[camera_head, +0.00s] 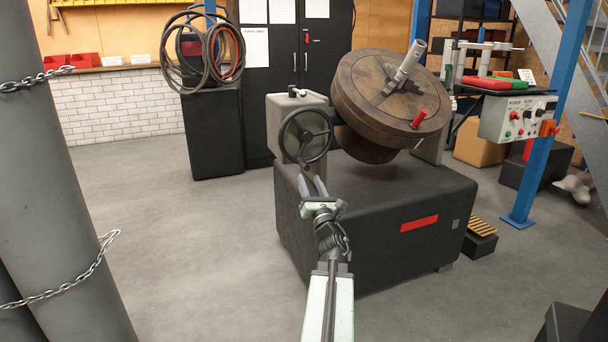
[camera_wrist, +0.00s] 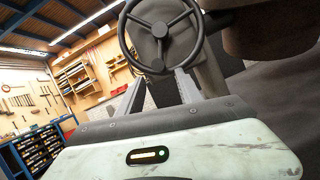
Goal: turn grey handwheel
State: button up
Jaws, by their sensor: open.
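My gripper (camera_head: 312,179) is just below the wheel's lower rim in the head view. In the wrist view my gripper (camera_wrist: 162,82) has its two fingers spread apart and pointing at the lower rim, with nothing held between them. I cannot tell whether a fingertip touches the rim.
The machine's black base (camera_head: 375,225) stands right behind my arm. A large tilted round table (camera_head: 370,95) sits above it, right of the wheel. A control box (camera_head: 515,118) is on a blue post at right. Grey floor is clear at left, before chained columns (camera_head: 55,180).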

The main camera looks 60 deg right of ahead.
aim_at(305, 165)
jog(key=p+x, duration=0.3)
jog(key=x, duration=0.4)
jog(key=shift+w+d+r, duration=0.2)
jog(key=shift+r, duration=0.05)
grip_shut()
dwell(1.1)
jog(key=shift+d, duration=0.2)
jog(key=shift+s+a, duration=0.1)
jog(key=shift+a, duration=0.05)
